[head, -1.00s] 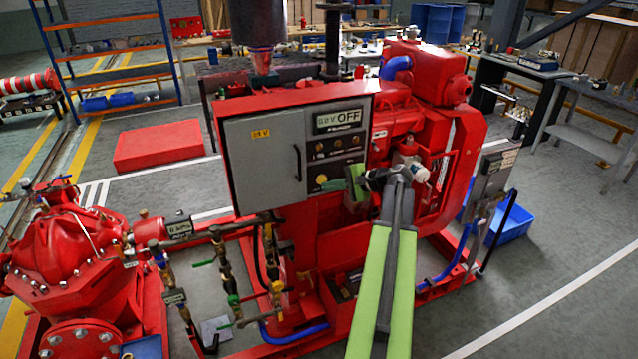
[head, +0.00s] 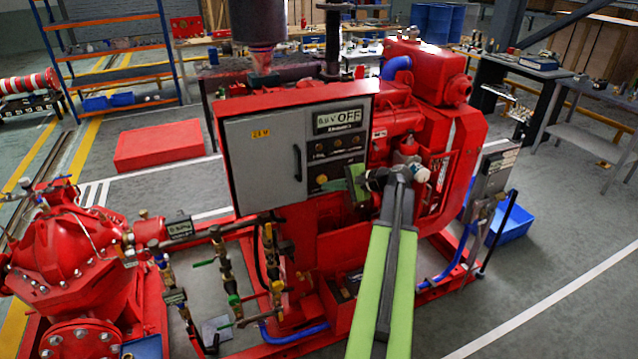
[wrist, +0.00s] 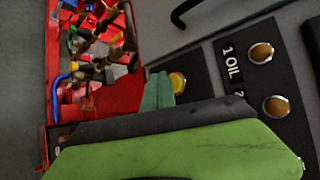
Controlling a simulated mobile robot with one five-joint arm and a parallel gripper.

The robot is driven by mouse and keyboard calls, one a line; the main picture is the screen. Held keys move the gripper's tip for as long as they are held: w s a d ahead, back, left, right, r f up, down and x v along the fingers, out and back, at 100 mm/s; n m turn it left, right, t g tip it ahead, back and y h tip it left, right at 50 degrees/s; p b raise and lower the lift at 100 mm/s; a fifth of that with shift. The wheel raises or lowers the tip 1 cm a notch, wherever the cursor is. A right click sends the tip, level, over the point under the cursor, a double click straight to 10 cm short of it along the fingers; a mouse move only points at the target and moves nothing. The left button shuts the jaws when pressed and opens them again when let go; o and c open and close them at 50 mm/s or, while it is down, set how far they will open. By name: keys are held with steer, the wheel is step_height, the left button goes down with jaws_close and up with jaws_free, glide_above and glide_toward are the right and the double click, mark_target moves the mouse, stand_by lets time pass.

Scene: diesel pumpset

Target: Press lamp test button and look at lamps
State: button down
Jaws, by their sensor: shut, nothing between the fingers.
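In the wrist view, one lamp (wrist: 261,53) is beside the label "1 OIL" and another lamp (wrist: 276,106) is below; both look dull amber. My gripper (head: 347,184) is shut and empty just right of the button. Its green fingertips (wrist: 158,91) appear close to it; contact cannot be told.
A red engine (head: 425,75) stands behind and right of the panel. Pipes and valves (head: 225,265) run below it, with a red pump (head: 70,255) at left. A blue bin (head: 510,222) is on the floor at right.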

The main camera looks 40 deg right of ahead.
steer(key=shift+w+d, duration=0.2)
steer(key=shift+w, duration=0.05)
steer(key=shift+w+d, duration=0.15)
steer(key=shift+w, duration=0.25)
stand_by(0.8)
steer(key=shift+s, duration=0.15)
steer(key=shift+s+a, duration=0.35)
steer(key=shift+s, duration=0.3)
steer(key=s, duration=0.1)
steer(key=s+a, duration=0.1)
steer(key=s, duration=0.2)
steer(key=shift+s+a, duration=0.3)
steer(key=shift+a, duration=0.1)
stand_by(0.6)
